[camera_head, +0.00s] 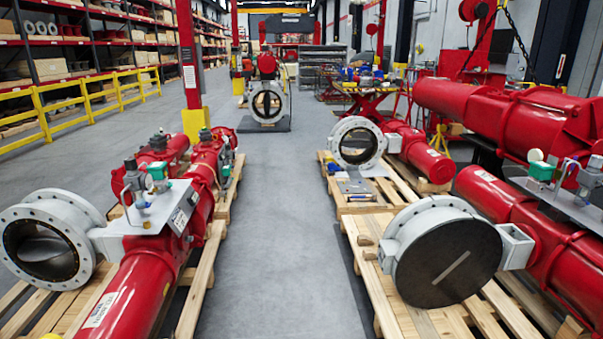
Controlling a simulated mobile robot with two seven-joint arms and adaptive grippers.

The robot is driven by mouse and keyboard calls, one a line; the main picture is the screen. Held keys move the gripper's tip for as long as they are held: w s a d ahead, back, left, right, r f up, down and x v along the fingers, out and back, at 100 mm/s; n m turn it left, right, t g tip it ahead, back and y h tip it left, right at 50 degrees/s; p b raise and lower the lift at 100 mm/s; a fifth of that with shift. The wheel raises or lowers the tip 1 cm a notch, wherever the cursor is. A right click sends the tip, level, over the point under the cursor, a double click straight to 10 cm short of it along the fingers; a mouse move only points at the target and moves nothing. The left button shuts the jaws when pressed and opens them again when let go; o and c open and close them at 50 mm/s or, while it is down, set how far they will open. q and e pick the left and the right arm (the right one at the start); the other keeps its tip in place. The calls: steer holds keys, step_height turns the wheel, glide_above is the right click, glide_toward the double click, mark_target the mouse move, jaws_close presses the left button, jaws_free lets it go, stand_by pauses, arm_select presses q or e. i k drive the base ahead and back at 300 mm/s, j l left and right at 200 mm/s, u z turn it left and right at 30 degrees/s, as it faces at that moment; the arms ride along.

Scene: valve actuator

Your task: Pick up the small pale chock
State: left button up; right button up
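A small pale wooden block (365,241), which may be the chock, lies on the near right pallet (378,290), just left of the white flanged valve (447,262). It is small in the view, and I cannot tell its exact shape or whether it touches the valve. Neither of my grippers shows in the head view.
A grey floor aisle (275,230) runs clear between the pallets. Red actuators with a white valve (45,240) fill the left pallets. A second valve (357,143) and a metal plate (355,187) are on the farther right pallet. Yellow railing (85,100) stands at left.

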mark_target(368, 254)
steer(key=i, duration=1.65)
steer(key=i+z, duration=0.25)
steer(key=i, duration=0.25)
steer(key=i+z, duration=0.25)
steer(key=i, duration=0.2)
steer(key=i+j+z, duration=0.25)
steer(key=i, duration=0.2)
steer(key=i+l+z, duration=0.15)
steer(key=i+z, duration=0.65)
steer(key=z, duration=0.2)
